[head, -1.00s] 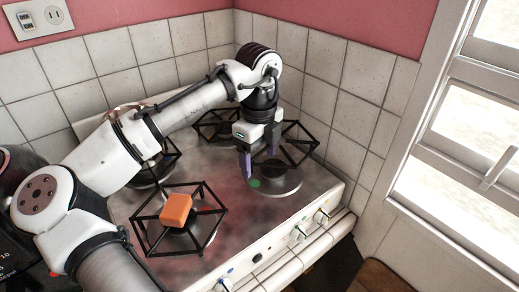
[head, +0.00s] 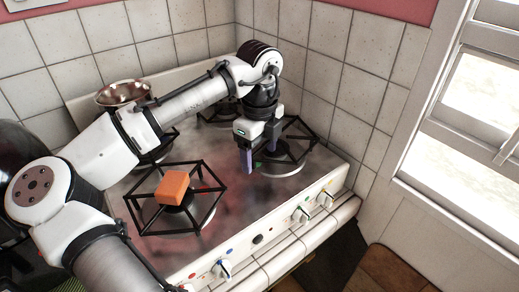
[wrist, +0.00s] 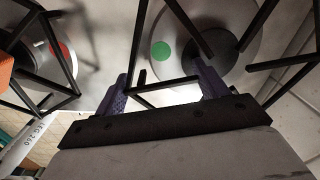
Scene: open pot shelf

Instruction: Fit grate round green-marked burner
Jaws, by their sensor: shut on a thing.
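A black wire grate (head: 293,148) is at the front right burner (head: 279,165), whose plate partly shows beneath it. My gripper (head: 257,158) points down at the grate's left side. In the wrist view my gripper (wrist: 162,84) is shut on the grate, with a grate bar (wrist: 165,87) between its purple fingers. The green mark (wrist: 161,51) lies on the burner's pale plate, left of its dark cap (wrist: 214,44). Grate bars pass over and around the cap. I cannot tell whether the grate touches the stove or is held just above it.
An orange block (head: 174,187) lies on the front left grate (head: 150,222), around the red-marked burner (wrist: 60,50). A metal pot (head: 122,92) stands at the back left. Another grate (head: 218,114) is at the back right. Tiled walls close in behind and right; knobs line the front.

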